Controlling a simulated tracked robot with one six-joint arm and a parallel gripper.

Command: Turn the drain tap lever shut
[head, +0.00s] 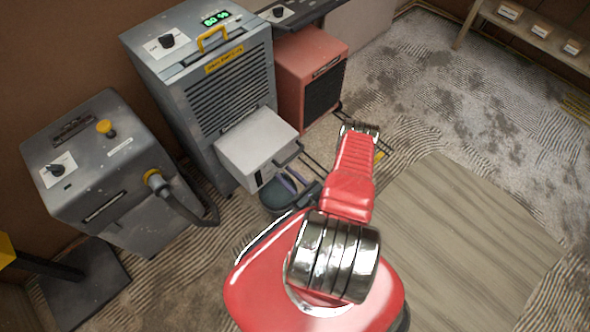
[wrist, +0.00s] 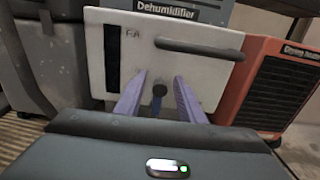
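The drain tap shows in the wrist view as a dark round hub (wrist: 160,90) low on the front of a white tank (wrist: 205,72). A blue part, apparently its lever (wrist: 156,106), hangs below the hub and is partly hidden by my gripper body. My gripper (wrist: 160,84) is open, its two purple fingers standing left and right of the hub with gaps visible. In the head view my gripper (head: 291,183) is at the front of the white tank (head: 255,138), below its handle. The tap is hidden in that view.
The tank sits in the grey dehumidifier (head: 222,85). A red heater-like unit (head: 312,75) stands to its right, with dark rails near its base. A grey machine with a hose (head: 100,165) stands at left. Boards (head: 465,235) cover the floor at right, which is clear.

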